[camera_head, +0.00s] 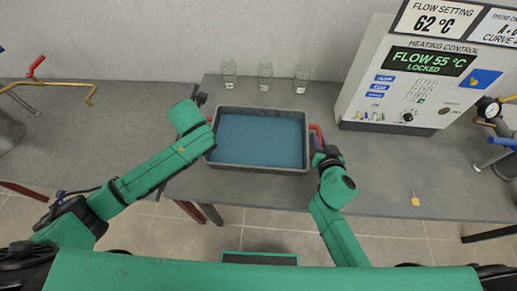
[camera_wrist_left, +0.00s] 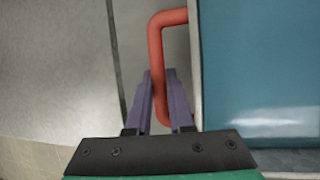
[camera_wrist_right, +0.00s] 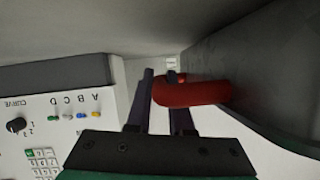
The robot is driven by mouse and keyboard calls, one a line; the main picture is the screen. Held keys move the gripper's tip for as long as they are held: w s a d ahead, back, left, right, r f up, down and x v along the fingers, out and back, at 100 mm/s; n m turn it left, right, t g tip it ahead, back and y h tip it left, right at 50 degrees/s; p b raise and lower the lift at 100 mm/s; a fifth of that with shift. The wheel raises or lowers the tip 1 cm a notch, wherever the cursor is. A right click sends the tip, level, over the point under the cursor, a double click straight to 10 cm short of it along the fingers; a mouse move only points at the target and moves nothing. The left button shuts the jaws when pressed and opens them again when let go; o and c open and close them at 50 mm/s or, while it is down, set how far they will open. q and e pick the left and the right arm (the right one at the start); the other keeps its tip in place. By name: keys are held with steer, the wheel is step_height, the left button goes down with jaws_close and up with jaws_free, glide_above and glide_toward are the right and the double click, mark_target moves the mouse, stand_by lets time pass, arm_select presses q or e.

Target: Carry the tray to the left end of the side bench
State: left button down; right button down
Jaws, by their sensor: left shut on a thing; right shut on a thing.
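The grey tray (camera_head: 258,170), with a flat blue inside, is over the grey bench in the head view. I cannot tell if it touches the bench top. My left gripper (camera_head: 209,121) is at its left side, shut on a red handle (camera_wrist_left: 155,45) in the left wrist view (camera_wrist_left: 166,85). My right gripper (camera_head: 317,150) is at its right side, shut on the other red handle (camera_wrist_right: 200,93) in the right wrist view (camera_wrist_right: 160,80). The tray looks about level.
Three clear glasses (camera_head: 265,76) stand behind the tray. A heating control box (camera_head: 370,92) stands close on the right. Another grey bench (camera_head: 120,120) lies to the left, mostly clear, with a brass pipe and red lever (camera_head: 35,68) at its far end.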

arm_select(q)
steer(key=shift+w+f+b, duration=0.1)
steer(key=shift+f+b, duration=0.3)
steer(key=shift+f, duration=0.25)
arm_select(e)
steer(key=shift+f, duration=0.6)
arm_select(q)
steer(key=c, duration=0.8)
jaws_free()
steer(key=shift+r, duration=0.15)
arm_select(e)
steer(key=c, duration=0.8)
jaws_free()
steer(key=shift+r, duration=0.1)
arm_select(q)
steer(key=shift+r, duration=0.1)
steer(key=v, duration=1.2)
arm_select(e)
steer(key=shift+s, duration=0.15)
steer(key=v, duration=1.2)
steer(key=shift+d, duration=0.1)
